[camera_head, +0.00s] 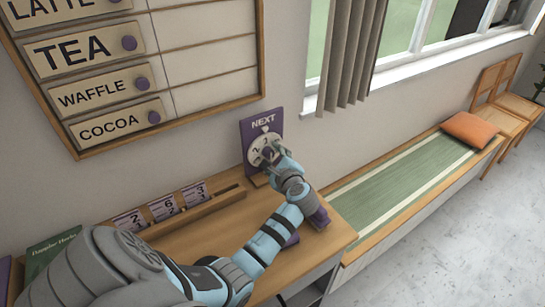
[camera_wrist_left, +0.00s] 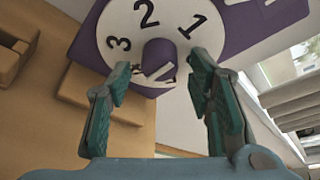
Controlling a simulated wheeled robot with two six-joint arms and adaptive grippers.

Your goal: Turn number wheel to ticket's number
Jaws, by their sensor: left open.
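The number wheel (camera_head: 257,154) is a white disc on a purple panel marked NEXT (camera_head: 262,122), standing at the back of the counter. In the left wrist view the wheel (camera_wrist_left: 182,12) shows 3, 2 and 1, with a purple knob (camera_wrist_left: 158,54) at its centre. My left gripper (camera_wrist_left: 160,78) is open, with one finger on each side of the knob; contact cannot be told. In the head view the left gripper (camera_head: 270,160) covers part of the wheel. Three number tickets (camera_head: 163,207) stand in a wooden rack, reading about 2, 6 and 3. My right gripper is not in view.
The wooden ticket rack (camera_head: 228,191) lies left of the wheel on the counter (camera_head: 335,240). A menu board (camera_head: 215,50) hangs above. A green book (camera_head: 50,250) is at the lower left. A cushioned bench (camera_head: 400,192) stands to the right.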

